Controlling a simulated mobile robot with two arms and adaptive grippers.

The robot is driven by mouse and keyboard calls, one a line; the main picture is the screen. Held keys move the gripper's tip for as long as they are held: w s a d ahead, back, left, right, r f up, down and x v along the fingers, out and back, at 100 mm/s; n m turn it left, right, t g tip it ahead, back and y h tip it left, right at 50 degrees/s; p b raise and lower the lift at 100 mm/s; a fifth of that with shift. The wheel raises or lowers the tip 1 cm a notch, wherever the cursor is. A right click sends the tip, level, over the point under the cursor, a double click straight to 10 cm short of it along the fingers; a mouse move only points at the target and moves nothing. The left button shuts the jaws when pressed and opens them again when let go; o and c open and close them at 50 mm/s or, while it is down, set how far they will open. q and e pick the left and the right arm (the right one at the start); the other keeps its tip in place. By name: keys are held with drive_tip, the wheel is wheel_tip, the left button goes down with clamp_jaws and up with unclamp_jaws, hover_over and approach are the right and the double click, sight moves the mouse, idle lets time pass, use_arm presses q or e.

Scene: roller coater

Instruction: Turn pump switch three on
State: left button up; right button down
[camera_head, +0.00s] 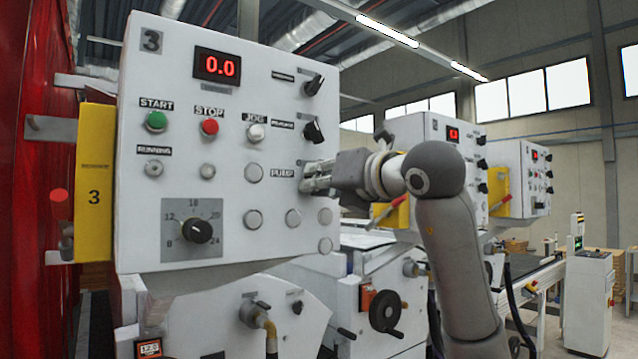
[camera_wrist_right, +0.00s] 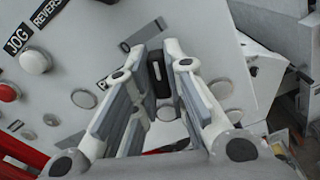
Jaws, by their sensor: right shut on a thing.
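The control panel marked 3 (camera_head: 230,120) faces me in the head view, with its PUMP label (camera_head: 283,173) at the right side. My right gripper (camera_head: 312,178) is at the panel just right of that label and covers the pump switch there. In the right wrist view the black pump switch knob (camera_wrist_right: 158,76), with a pale mark on it, stands between the two fingers of the gripper (camera_wrist_right: 160,60). The fingers are shut on it. The exact angle of the knob is hard to tell. My left gripper is not in view.
Two black selector knobs (camera_head: 313,131) (camera_head: 314,85) sit above the pump switch. A green START button (camera_head: 155,121), a red STOP button (camera_head: 209,127) and a white JOG button (camera_head: 256,132) are to the left. Similar panels (camera_head: 425,140) stand behind at right.

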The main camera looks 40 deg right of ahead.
drive_tip(key=shift+m, duration=0.9)
drive_tip(key=c, duration=1.5)
unclamp_jaws()
drive_tip(key=shift+s, duration=0.1)
drive_tip(key=shift+o, duration=0.2)
drive_tip(key=s+a, duration=0.1)
drive_tip(key=s, duration=1.1)
drive_tip(key=shift+a, duration=0.15)
